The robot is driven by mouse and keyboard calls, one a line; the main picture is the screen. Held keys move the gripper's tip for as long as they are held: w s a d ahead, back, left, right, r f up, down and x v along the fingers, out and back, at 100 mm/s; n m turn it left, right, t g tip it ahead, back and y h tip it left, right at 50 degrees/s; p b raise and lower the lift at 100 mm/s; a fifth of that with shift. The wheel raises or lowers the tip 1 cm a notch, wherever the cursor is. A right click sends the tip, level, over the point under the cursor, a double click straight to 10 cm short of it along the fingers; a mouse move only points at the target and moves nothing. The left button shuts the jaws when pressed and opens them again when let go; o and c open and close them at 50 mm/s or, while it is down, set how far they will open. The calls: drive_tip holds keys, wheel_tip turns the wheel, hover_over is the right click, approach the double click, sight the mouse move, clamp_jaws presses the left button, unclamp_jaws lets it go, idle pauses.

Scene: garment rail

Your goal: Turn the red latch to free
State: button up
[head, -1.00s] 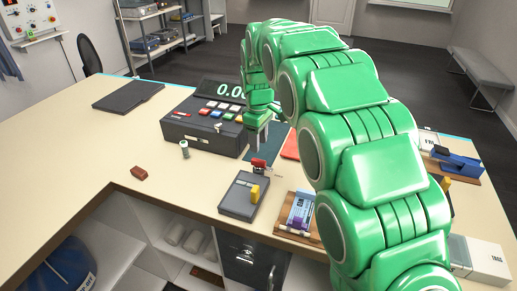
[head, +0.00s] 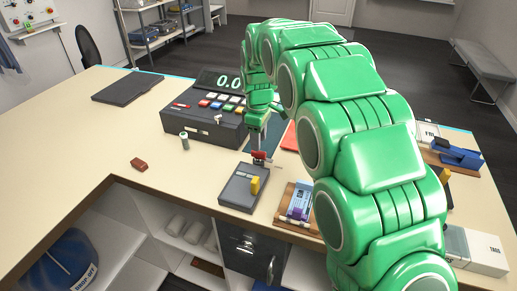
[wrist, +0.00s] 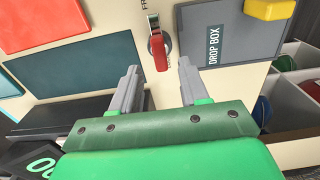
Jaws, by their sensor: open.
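The red latch (head: 260,156) stands on the counter just behind the grey drop box. In the wrist view the red latch (wrist: 158,51) is an upright red handle on a round metal base, with partly hidden lettering above and beside it. My gripper (head: 260,137) points down, close above the latch in the head view. In the wrist view my gripper (wrist: 158,78) is open, with the latch between the lines of its two grey fingers and just beyond their tips. Nothing is held. I cannot tell if a finger touches the latch.
The grey drop box (head: 238,196) with a yellow piece (head: 255,185) stands in front of the latch. A dark register with coloured keys (head: 202,127) is behind left. A wooden tray with a card (head: 299,204) is at right. The counter's left side is mostly clear.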

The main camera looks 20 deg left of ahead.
sight(262, 156)
drive_tip(key=shift+f, duration=2.4)
drive_tip(key=shift+c, duration=0.2)
clamp_jaws()
